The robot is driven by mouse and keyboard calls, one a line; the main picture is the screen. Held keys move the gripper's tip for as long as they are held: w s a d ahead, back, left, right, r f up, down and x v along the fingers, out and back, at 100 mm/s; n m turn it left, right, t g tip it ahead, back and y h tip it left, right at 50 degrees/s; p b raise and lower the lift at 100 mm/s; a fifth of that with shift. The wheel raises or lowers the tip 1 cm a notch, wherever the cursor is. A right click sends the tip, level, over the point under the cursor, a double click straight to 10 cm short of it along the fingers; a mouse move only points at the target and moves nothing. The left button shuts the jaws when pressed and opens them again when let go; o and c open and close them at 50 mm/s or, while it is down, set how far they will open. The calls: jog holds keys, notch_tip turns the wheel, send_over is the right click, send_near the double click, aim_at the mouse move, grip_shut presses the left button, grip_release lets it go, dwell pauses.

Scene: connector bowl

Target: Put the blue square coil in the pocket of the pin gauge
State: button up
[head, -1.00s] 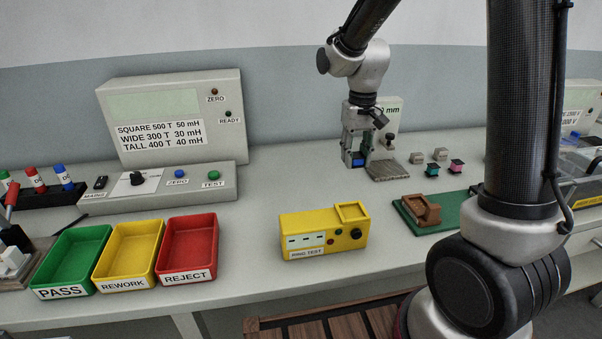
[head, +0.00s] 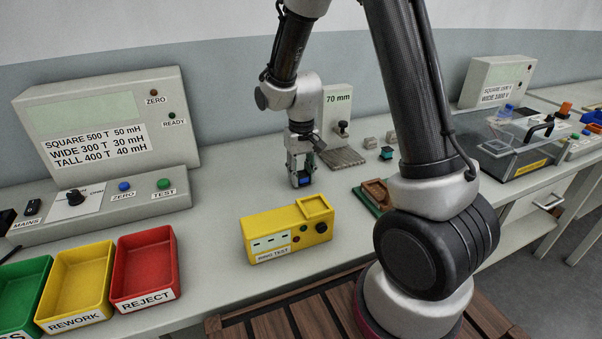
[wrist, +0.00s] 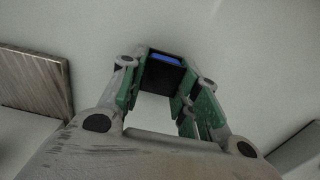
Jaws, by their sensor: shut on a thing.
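My gripper (head: 301,182) is shut on the blue square coil (head: 303,180), pointing down over the bench behind the yellow tester. In the wrist view, the coil (wrist: 166,59) shows a blue top and dark body between the green fingers. I cannot tell whether it clears the bench. A brown fixture with a hollow (head: 376,191) sits on a green base (head: 365,203) at right, partly hidden by my arm. The yellow tester (head: 270,239) has a raised square pocket (head: 314,207). No label reads pin gauge, so I cannot tell which of these it is.
A 70 mm stand (head: 337,107) and a ribbed plate (head: 344,157) are behind and right of my gripper. A teal coil (head: 386,153) lies further right. Red (head: 145,266) and yellow trays (head: 77,284) stand at front left. Bare bench lies left of my gripper.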

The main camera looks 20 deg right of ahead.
jog(key=shift+f, duration=0.1)
jog(key=o, duration=1)
